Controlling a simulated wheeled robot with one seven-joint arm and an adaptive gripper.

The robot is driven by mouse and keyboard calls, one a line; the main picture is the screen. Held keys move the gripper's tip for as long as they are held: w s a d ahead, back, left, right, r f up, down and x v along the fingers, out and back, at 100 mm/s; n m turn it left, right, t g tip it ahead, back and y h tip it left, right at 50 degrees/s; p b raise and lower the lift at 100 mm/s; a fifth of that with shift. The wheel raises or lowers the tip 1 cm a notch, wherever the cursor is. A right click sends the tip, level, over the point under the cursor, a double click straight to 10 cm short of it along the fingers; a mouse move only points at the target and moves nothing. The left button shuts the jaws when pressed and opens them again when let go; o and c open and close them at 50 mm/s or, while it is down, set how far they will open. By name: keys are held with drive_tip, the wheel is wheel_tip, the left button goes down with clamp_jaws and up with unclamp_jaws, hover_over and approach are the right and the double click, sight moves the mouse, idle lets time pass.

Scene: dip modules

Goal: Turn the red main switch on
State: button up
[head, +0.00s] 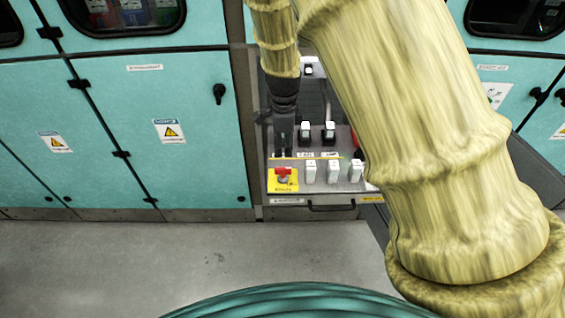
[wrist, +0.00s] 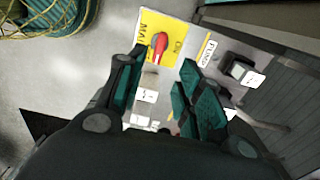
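The red main switch (head: 283,172) sits on a yellow plate (head: 292,187) at the left front of the control panel. In the wrist view, its red handle (wrist: 159,44) lies on the yellow plate (wrist: 178,31), which carries the letters "MAI" and the word "ON" beside the handle. My gripper (head: 283,154) is above and behind the switch in the head view, pointing down. In the wrist view my gripper (wrist: 160,66) is open, its dark green fingers spread on either side. The red handle shows just beyond and between the fingertips. No contact is visible.
White switches (head: 333,171) stand in a row right of the red switch. Two black-and-white switches (head: 328,132) stand behind. A dark handle bar (head: 331,207) runs below the panel front. Teal cabinets (head: 160,130) flank the panel. My arm hides the panel's right side.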

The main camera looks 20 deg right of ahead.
sight(283, 168)
drive_tip(key=shift+f+p, duration=0.7)
drive_tip(key=shift+f, duration=4.6)
drive_tip(key=shift+c, duration=0.2)
clamp_jaws()
